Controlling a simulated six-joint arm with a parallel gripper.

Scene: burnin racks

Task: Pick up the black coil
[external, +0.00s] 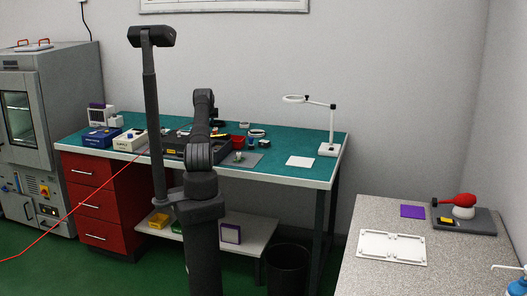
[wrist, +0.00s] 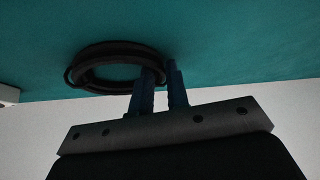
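The black coil (wrist: 92,51) is a thick dark ring on the green table top in the wrist view, left of the middle. My gripper (wrist: 162,73) has two blue fingers reaching up to the coil's right side. The left finger overlaps the near right part of the ring, and the right finger is just outside it. A narrow gap shows between the fingers, with the ring's right edge at it. I cannot tell whether they press on the coil. In the external view my arm hides most of the gripper, and I cannot make out the black coil for certain.
A pale object (wrist: 8,95) shows at the wrist view's left edge.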

